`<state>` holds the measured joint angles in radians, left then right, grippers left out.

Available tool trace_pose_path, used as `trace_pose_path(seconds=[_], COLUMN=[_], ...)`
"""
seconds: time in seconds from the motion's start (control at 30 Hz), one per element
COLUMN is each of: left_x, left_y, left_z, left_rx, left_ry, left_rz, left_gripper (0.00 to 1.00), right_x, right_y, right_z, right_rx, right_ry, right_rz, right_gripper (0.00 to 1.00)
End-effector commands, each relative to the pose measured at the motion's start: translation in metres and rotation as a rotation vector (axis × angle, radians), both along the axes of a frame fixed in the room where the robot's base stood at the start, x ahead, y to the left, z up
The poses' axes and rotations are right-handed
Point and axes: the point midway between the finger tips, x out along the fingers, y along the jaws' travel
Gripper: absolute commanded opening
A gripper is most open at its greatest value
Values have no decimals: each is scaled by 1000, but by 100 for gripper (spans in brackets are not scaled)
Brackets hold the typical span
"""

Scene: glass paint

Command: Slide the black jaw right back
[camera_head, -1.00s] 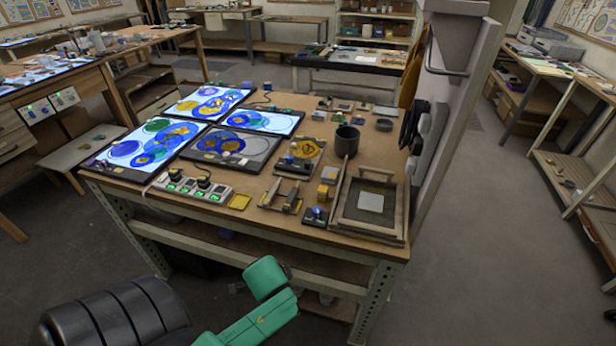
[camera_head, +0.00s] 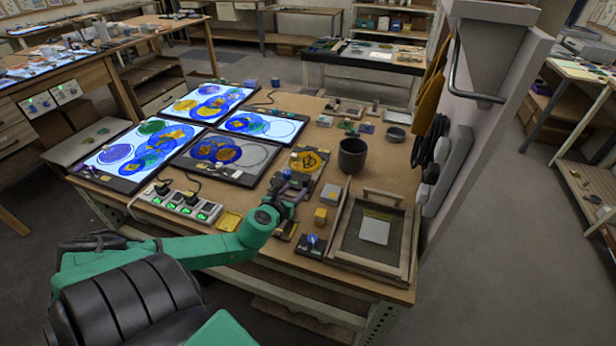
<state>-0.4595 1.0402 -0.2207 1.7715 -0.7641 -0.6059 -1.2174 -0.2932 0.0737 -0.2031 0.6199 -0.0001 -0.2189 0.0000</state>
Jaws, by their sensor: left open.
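My left gripper (camera_head: 291,188) reaches over the front middle of the workbench (camera_head: 350,283), its jaws open. It is over the small clamp-like fixture (camera_head: 286,231), of which only a low front part shows below my wrist. The black jaw cannot be made out; my gripper and wrist cover that area. I cannot tell whether the fingers touch it. My right gripper is not in view.
A yellow block (camera_head: 320,216), a dark box with a blue knob (camera_head: 311,245) and a wooden-framed tray (camera_head: 375,231) stand to the right. A dark cup (camera_head: 352,155) stands behind.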

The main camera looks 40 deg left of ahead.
Motion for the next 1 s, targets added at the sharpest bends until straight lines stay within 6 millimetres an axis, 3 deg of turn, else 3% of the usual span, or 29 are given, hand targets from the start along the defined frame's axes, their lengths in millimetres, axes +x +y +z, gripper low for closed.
trace_pose_path(seconds=[0.1, 0.2, 0.5, 0.87, 1.0], left_x=[22, 41, 94, 104, 104], left_y=[9, 15, 33, 36, 37], left_z=[-8, -17, -42, -44, -44], left_rx=[-1, -4, -4, -3, -4], left_ry=[-8, -7, -4, -1, -2], left_rz=[7, 8, 6, 2, 3], left_gripper=[55, 55, 55, 55, 5], right_x=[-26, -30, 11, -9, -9], right_y=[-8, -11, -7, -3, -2], right_z=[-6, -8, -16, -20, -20], right_rx=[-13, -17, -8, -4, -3], right_ry=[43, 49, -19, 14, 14], right_rz=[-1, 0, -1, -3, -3], right_gripper=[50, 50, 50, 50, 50])
